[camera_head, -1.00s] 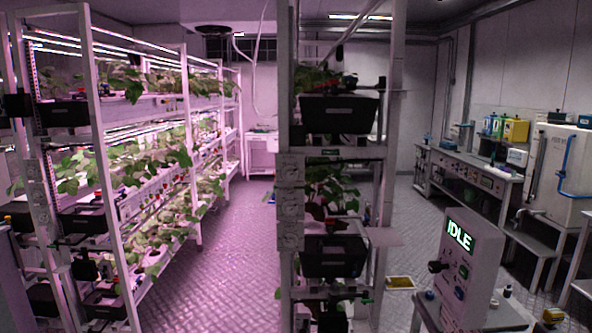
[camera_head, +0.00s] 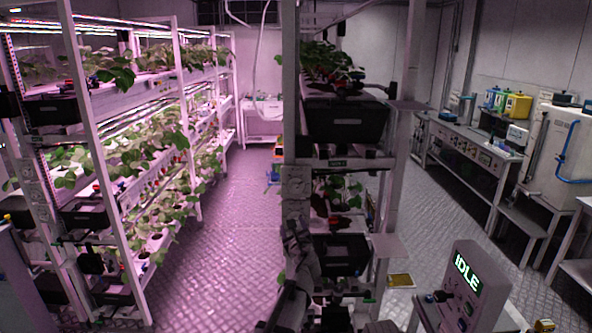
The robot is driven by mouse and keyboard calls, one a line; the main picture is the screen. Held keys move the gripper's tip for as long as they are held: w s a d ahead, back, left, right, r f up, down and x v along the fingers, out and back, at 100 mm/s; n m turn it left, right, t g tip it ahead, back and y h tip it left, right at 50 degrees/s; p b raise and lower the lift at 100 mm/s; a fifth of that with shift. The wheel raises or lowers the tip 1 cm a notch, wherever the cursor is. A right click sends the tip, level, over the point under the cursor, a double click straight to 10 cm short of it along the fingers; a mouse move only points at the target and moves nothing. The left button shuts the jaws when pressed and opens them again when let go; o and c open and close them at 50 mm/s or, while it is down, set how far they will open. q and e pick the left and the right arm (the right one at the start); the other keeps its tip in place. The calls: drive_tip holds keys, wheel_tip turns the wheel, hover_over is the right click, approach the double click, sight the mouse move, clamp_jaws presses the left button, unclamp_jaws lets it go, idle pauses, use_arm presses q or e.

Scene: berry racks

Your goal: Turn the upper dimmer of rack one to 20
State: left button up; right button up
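The middle rack's near post carries a column of pale square dial plates. The upper dimmer (camera_head: 296,181) shows on the post, with another dial (camera_head: 296,209) just below it. The numbers and knob settings are too small to read. A grey arm rises from the bottom centre, leaning in from slightly left, and I take it as my left one. Its gripper (camera_head: 297,228) is in front of the post just below the dials and covers the lower part of the column. Its fingers are too small and dark to judge, and contact with the post cannot be told. My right gripper is not clearly seen.
A plant rack (camera_head: 97,170) stands at left with similar dials on its post. Black bins (camera_head: 345,121) sit in the middle rack, and a small shelf (camera_head: 386,247) juts from its right side. A console reading IDLE (camera_head: 467,275) stands lower right. The left aisle floor (camera_head: 215,250) is clear.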

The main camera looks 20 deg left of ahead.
sight(296, 189)
use_arm(q)
drive_tip(key=shift+w+a+r+m+t+h+p, duration=0.4)
drive_tip(key=shift+w+r+m, duration=0.8)
drive_tip(key=shift+w, duration=0.75)
drive_tip(key=shift+w+a+r+m+t+h+p, duration=0.35)
drive_tip(key=shift+w+r+m, duration=0.6)
drive_tip(key=shift+w+m, duration=0.8)
drive_tip(key=shift+w+a+r+m+t+h+p, duration=0.4)
drive_tip(key=shift+w+r+m, duration=0.65)
drive_tip(key=shift+w, duration=1.15)
drive_tip(key=shift+d, duration=0.1)
use_arm(e)
wheel_tip(296, 189, up, 4)
drive_tip(key=shift+f, duration=0.15)
use_arm(q)
drive_tip(key=shift+s, duration=0.1)
clamp_jaws()
